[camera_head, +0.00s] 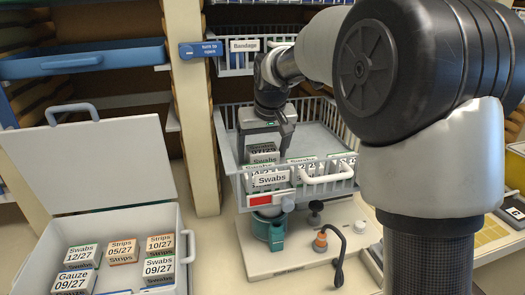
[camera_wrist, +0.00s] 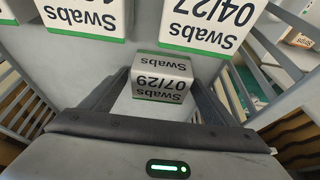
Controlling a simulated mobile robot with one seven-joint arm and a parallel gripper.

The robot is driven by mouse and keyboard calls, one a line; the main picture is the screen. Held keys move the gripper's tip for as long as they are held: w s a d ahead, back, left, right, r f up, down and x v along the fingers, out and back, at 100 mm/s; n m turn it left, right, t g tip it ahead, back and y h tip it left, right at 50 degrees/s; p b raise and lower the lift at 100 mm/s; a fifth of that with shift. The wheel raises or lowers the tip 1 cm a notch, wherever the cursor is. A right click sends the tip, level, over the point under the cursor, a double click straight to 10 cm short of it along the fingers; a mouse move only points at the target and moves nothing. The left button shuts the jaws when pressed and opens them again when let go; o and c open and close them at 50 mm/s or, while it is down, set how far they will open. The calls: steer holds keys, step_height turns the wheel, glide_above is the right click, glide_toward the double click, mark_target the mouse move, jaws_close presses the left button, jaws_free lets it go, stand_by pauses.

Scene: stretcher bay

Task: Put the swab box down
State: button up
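The swab box marked 07/29 (camera_wrist: 160,80) is white with a green edge and sits between my gripper's two fingers. My gripper (camera_head: 264,150) points down inside the wire basket labelled Swabs (camera_head: 319,187). In the wrist view both fingers (camera_wrist: 160,95) meet the box's sides, so it looks shut on it. The box also shows in the head view (camera_head: 262,148), partly covered by the gripper. Other swab boxes (camera_wrist: 208,22) stand in the same basket, just beyond the held one. I cannot tell whether the held box touches the basket floor.
A grey lidded bin (camera_head: 120,222) at the lower left holds several boxes of swabs, strips and gauze. A Bandage basket (camera_head: 232,62) hangs above. A blue tray (camera_head: 85,60) is at the upper left. Below the basket is a device with a hose (camera_head: 337,270). My arm hides the right side.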

steer(key=shift+s+r, duration=0.1)
steer(key=shift+r, duration=0.45)
steer(key=a+v, duration=0.1)
steer(key=v, duration=0.9)
steer(key=r+m, duration=0.1)
glide_above(298, 163)
steer(key=s, duration=0.2)
steer(key=shift+s+d+t+p, duration=0.1)
steer(key=shift+s+t+p, duration=0.05)
steer(key=shift+t+p, duration=0.2)
steer(key=s+d+f, duration=0.2)
steer(key=s+f, duration=0.2)
steer(key=s, duration=0.3)
steer(key=s+d+f+m, duration=0.1)
steer(key=s+d+f, duration=0.1)
steer(key=s+f, duration=0.2)
steer(key=s, duration=0.3)
steer(key=shift+s+f+h, duration=0.2)
steer(key=shift+f+h, duration=0.05)
steer(key=shift+h, duration=0.15)
steer(key=shift+t, duration=0.25)
